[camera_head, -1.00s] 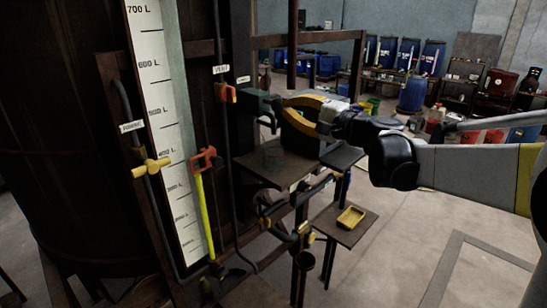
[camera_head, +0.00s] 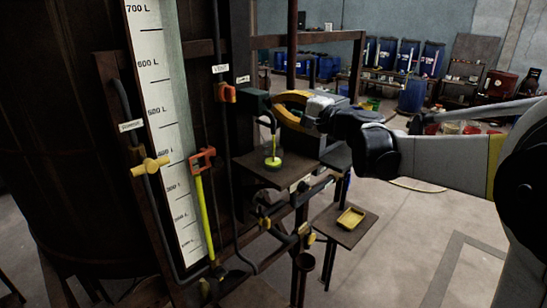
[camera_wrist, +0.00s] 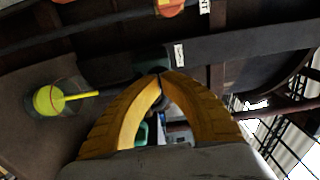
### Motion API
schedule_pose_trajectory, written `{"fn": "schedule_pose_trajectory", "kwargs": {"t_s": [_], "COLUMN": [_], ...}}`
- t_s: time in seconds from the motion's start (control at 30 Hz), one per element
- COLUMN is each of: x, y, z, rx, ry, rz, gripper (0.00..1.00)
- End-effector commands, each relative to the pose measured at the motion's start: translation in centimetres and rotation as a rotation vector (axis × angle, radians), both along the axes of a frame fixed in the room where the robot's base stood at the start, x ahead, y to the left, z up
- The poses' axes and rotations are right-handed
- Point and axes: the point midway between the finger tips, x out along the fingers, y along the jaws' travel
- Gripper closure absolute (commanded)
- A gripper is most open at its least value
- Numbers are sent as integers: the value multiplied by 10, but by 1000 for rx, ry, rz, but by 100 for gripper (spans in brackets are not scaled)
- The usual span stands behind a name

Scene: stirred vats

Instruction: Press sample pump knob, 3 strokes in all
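The dark green sample pump (camera_head: 256,101) is fixed to the post beside the vat. It also shows in the wrist view (camera_wrist: 150,63). My gripper (camera_head: 277,99) is up against the front of the pump. In the wrist view its yellow fingers (camera_wrist: 161,75) meet at the tips with nothing seen between them. The knob is hidden at the fingertips, so contact cannot be told clearly. A yellow-green stream falls from the spout into a clear cup (camera_head: 273,163) on a small dark shelf. The cup, with yellow-green liquid, also shows in the wrist view (camera_wrist: 48,99).
An orange valve handle (camera_head: 227,94) is left of the pump. A yellow tray (camera_head: 351,218) lies on a lower stand. Open floor is at right.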

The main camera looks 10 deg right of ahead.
Motion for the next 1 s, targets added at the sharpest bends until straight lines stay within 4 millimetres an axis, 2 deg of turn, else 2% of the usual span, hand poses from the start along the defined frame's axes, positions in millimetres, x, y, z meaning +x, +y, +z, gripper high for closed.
{"fn": "schedule_pose_trajectory", "kwargs": {"t_s": [0.17, 0.47, 1.0], "x": [6, 5, -20], "y": [4, 4, -15], "z": [0, 0, 0], "rx": [0, 1, 0], "ry": [0, -1, 0], "rz": [0, 0, -1], "gripper": [100, 100, 100]}}
